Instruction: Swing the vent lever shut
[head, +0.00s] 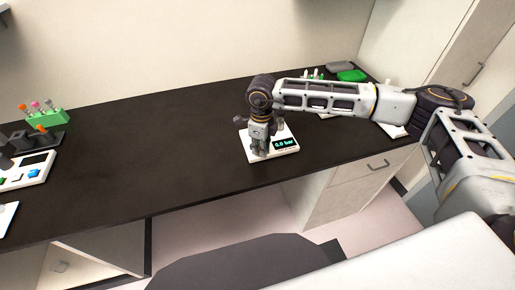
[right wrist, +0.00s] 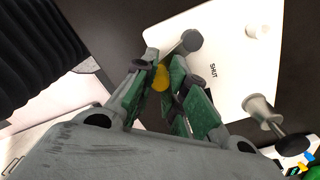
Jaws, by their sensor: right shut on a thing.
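The white device (head: 257,158) with a lit display (head: 286,143) reading 0.0 bar stands on the dark counter. My right gripper (head: 262,150) points down over its left part and hides the lever in the head view. In the right wrist view, my right gripper (right wrist: 160,98) has its green finger pads shut around the lever's yellow part (right wrist: 161,77). A grey round-ended piece (right wrist: 190,40), seemingly part of the lever, lies just beyond the fingers. The device's white top (right wrist: 232,62) carries the word SHUT (right wrist: 213,71) to the right of the fingers. My left gripper is out of view.
A grey knob-like post (right wrist: 262,108) stands on the device right of my fingers. A green rack (head: 47,118) with colourful tubes and a white instrument (head: 30,178) are at the counter's left. A green item (head: 352,75) is at the back right. The counter's middle is clear.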

